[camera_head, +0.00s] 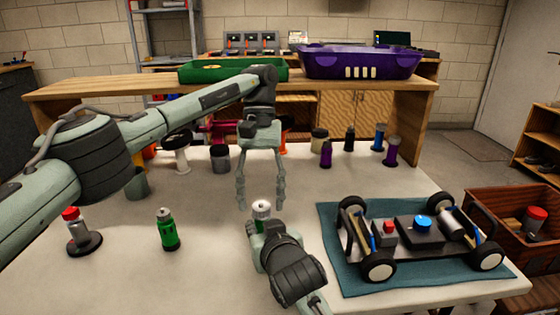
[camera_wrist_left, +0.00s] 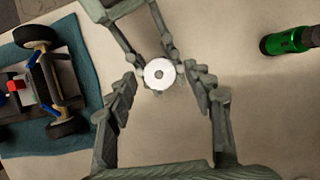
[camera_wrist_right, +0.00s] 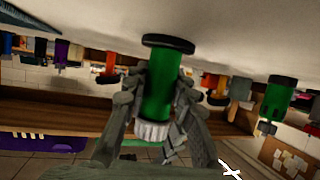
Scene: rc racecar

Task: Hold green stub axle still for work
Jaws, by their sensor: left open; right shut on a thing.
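The green stub axle (camera_wrist_right: 159,88) has a black base disc and a ribbed white cap; it looks upright on the table. My right gripper (camera_wrist_right: 158,95) is shut around its green body. In the head view mostly its pale cap (camera_head: 261,208) shows; the right hand hides the lower part. My left gripper (camera_head: 261,196) is open and points down from above, its fingertips on either side of the cap. In the left wrist view the round white cap (camera_wrist_left: 160,74) lies between its spread fingers, with no clear contact.
A second green part (camera_head: 168,231) and a red-topped part (camera_head: 82,232) stand to the left. A car chassis (camera_head: 420,236) sits on a teal mat (camera_head: 345,283) to the right. Several parts stand along the table's back, before a shelf with green (camera_head: 232,70) and purple bins (camera_head: 360,62).

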